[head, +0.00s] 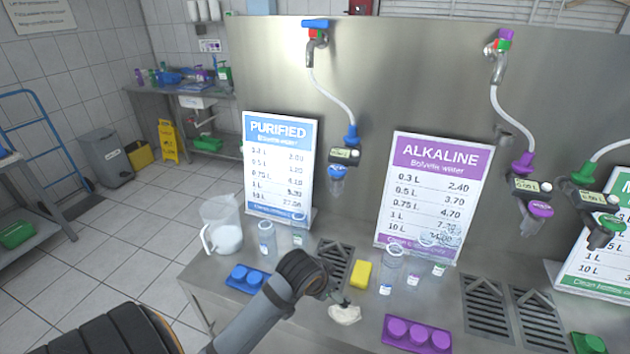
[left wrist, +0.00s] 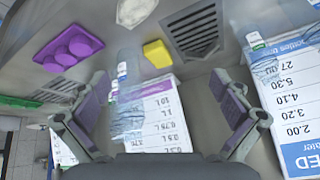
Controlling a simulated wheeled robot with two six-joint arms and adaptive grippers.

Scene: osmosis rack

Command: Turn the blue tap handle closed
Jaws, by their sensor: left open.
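The blue tap handle (head: 316,23) sits on top of the metal tap (head: 315,40) high on the steel wall, above the PURIFIED sign. It looks like a short bar lying crosswise. A white hose runs from this tap down to a blue nozzle (head: 351,134). The handle is not seen in the left wrist view. My left arm reaches in low over the counter, well below and apart from the handle. In the left wrist view my left gripper (left wrist: 160,80) is open, with nothing between its fingers. My right gripper is not seen.
The PURIFIED sign (head: 279,165) and ALKALINE sign (head: 433,190) stand on the counter. A jug (head: 221,226), clear bottles, a yellow sponge (head: 361,274), a white cloth (head: 345,313), and blue (head: 247,280) and purple (head: 416,334) holders crowd it. The wall around the blue handle is clear.

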